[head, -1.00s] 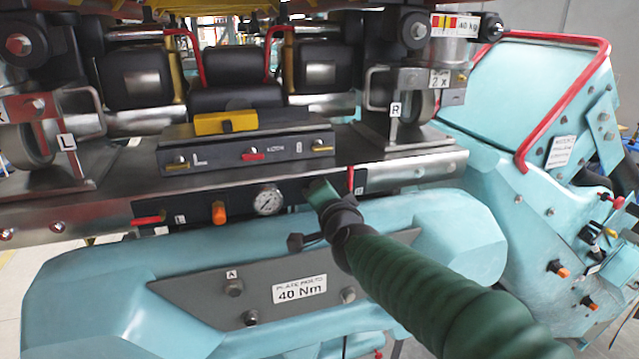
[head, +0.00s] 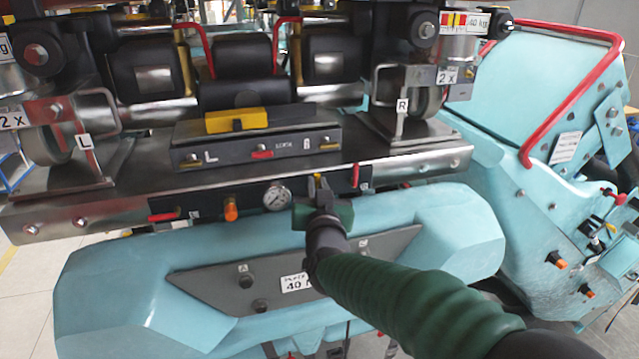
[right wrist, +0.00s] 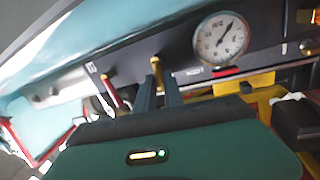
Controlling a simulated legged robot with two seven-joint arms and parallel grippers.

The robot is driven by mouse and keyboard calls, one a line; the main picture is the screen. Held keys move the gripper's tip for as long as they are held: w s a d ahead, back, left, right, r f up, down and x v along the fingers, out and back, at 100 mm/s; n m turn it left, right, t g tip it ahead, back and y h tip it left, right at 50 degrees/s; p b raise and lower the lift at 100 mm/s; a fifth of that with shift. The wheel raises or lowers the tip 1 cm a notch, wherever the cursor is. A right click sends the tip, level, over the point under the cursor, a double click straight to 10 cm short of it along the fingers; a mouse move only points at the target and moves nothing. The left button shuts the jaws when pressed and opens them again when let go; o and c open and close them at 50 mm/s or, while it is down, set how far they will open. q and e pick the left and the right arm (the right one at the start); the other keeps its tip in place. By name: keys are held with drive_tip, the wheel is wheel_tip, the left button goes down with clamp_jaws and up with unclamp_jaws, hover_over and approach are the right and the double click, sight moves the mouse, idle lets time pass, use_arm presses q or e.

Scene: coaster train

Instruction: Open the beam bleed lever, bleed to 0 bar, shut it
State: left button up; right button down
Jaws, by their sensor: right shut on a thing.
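My right gripper (right wrist: 160,92) has its fingers closed around the yellow bleed lever (right wrist: 156,66) on the dark panel along the beam's front edge. In the head view the lever's yellow tip (head: 318,181) shows just above my right gripper (head: 318,196). The round white pressure gauge (head: 277,196) sits left of it there. In the right wrist view the gauge (right wrist: 220,38) shows a dark needle slanting to the upper right, but its numbers are too small to read. My left gripper is not in view.
A red lever (head: 355,176) stands close right of my gripper. An orange knob (head: 231,211) and another red lever (head: 163,215) are left of the gauge. Below is the teal body with a grey plate (head: 215,281). A teal unit with a red rail (head: 575,100) stands at right.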

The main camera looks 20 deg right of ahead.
drive_tip(key=shift+a+r+n, duration=0.1)
drive_tip(key=shift+r+n, duration=0.3)
drive_tip(key=shift+n, duration=0.1)
drive_tip(key=shift+t, duration=0.3)
drive_tip(key=c, duration=1.5)
unclamp_jaws()
drive_tip(key=shift+a+f, duration=0.1)
drive_tip(key=shift+o, duration=0.2)
drive_tip(key=shift+f+n, duration=0.1)
drive_tip(key=shift+n, duration=0.2)
drive_tip(key=shift+a+f, duration=0.1)
drive_tip(key=shift+s+f, duration=0.1)
drive_tip(key=shift+s, duration=0.3)
drive_tip(key=s+a+b, duration=0.2)
drive_tip(key=s+b, duration=0.1)
drive_tip(key=s, duration=1.2)
drive_tip(key=shift+s+a, duration=0.3)
drive_tip(key=shift+s, duration=0.1)
